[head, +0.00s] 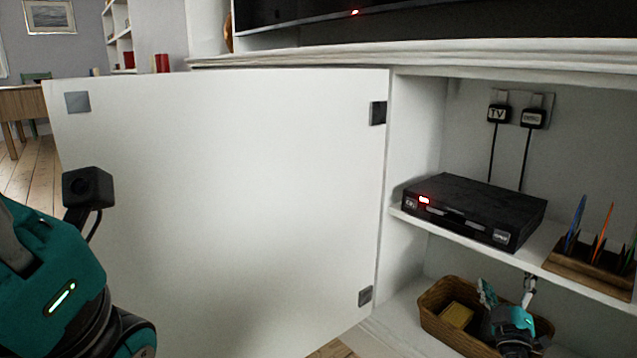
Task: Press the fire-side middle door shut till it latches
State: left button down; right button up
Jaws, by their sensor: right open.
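The white cabinet door (230,200) stands wide open at left and centre, with its inner face toward me. Dark hinge plates sit along its right edge, and a grey plate (77,102) sits at the top of its free left edge. My right gripper (509,288) is small in the picture, open, with its fingers up. It is in front of the basket and the shelf edge, apart from the door; I see nothing held in it. My left arm fills the lower left corner, in front of the door's free edge; its fingers are out of view.
A wicker basket (440,325) with a yellow item stands below. A television (420,15) is above. Open floor lies at far left.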

aim_at(244, 221)
jog(key=k+j, duration=0.2)
jog(key=k, duration=0.2)
jog(key=k+j, duration=0.25)
jog(key=k, duration=0.15)
